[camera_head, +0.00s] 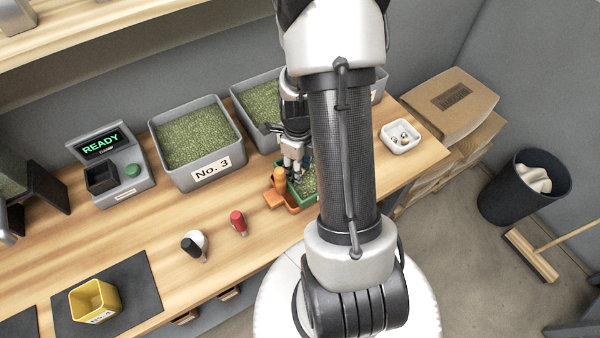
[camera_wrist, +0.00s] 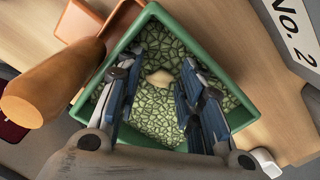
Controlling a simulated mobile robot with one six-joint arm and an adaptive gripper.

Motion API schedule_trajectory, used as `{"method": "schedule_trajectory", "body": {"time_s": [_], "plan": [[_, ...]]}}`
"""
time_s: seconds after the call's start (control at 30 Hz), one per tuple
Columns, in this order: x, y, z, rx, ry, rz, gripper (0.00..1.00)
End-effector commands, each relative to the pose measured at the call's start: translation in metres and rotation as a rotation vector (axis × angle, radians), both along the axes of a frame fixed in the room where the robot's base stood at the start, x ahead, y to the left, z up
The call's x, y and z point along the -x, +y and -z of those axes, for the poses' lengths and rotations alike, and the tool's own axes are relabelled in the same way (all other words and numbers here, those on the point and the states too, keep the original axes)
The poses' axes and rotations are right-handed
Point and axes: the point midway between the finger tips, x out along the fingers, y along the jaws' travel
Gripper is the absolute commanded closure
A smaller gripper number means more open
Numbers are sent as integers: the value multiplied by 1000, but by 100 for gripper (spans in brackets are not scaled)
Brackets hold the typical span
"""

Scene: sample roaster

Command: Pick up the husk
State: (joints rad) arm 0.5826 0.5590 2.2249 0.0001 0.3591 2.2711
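The husk (camera_wrist: 159,78) is a small pale tan flake lying on green beans in a green tray (camera_wrist: 236,110), seen in the wrist view. My gripper (camera_wrist: 160,68) is open over the tray, with one finger on each side of the husk and a gap to both. I cannot tell how high the fingertips are above the beans. In the head view my gripper (camera_head: 294,168) points down at the green tray (camera_head: 310,198), which my arm partly hides. The husk cannot be made out there.
An orange scoop-like piece with a thick handle (camera_wrist: 45,88) stands close beside the tray. Grey bins of green beans (camera_head: 196,178) stand behind. A white dish (camera_head: 400,150) with small bits is at the right. The front counter holds a red-handled tool (camera_head: 238,222) and a black-handled one (camera_head: 191,247).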

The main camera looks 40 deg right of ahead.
Motion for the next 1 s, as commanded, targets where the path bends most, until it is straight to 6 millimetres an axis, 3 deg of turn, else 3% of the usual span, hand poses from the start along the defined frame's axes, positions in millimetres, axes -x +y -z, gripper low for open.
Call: {"method": "schedule_trajectory", "body": {"time_s": [0.13,0.37,0.77,1.0], "plan": [[0,0,-1,1,-1,0,66],[0,0,-2,1,-1,0,82],[-1,0,-3,1,-1,0,82],[-1,-1,-24,2,-4,0,82]]}}
